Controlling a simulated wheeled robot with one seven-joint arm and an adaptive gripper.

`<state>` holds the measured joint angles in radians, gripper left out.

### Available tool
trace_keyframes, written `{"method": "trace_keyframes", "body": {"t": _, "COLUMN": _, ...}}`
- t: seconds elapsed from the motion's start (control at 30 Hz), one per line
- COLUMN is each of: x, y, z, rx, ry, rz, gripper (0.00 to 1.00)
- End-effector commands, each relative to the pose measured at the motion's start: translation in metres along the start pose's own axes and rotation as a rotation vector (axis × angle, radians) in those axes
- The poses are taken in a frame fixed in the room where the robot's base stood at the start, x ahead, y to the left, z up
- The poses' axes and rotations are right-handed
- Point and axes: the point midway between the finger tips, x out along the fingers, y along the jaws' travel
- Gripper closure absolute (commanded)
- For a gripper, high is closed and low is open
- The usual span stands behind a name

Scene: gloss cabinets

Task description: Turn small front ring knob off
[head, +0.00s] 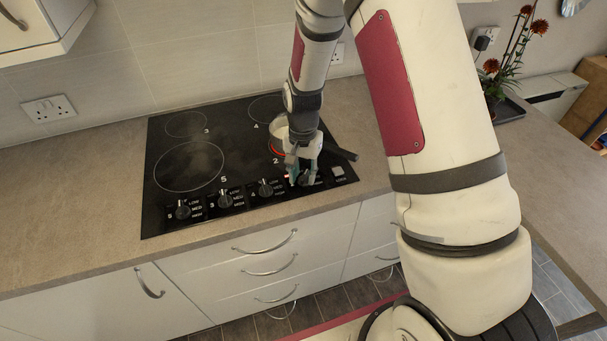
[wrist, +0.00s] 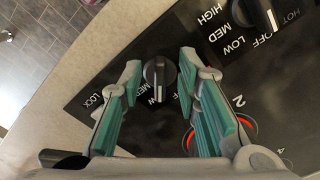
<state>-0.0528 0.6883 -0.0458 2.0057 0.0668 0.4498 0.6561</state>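The rightmost knob (wrist: 158,78) on the black hob (head: 235,112) stands between my fingertips in the wrist view. It is black and silver, with a pale line on its grip pointing down the picture. Most of its dial print is hidden. My gripper (head: 303,178) is open around it, with a gap on both sides; the wrist view shows the teal finger pads (wrist: 160,72). The ring marked 2 glows red under a pan (head: 279,127), and its red edge shows in the wrist view (wrist: 247,124).
More knobs line the hob's front edge to the left, the nearest (head: 265,188) close to my gripper. Worktop (head: 85,205) left of the hob is clear. A potted plant (head: 510,60) stands at back right.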

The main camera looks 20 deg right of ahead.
Motion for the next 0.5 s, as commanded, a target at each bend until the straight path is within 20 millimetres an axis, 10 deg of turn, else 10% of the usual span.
{"method": "trace_keyframes", "body": {"t": 0.37, "x": 0.0069, "y": -0.0003, "z": -0.0002, "rx": 0.0, "ry": 0.001, "rz": -0.001, "gripper": 0.7}}
{"method": "trace_keyframes", "body": {"t": 0.5, "x": 0.0068, "y": -0.0002, "z": -0.0002, "rx": 0.0, "ry": 0.001, "rz": -0.001, "gripper": 0.95}}
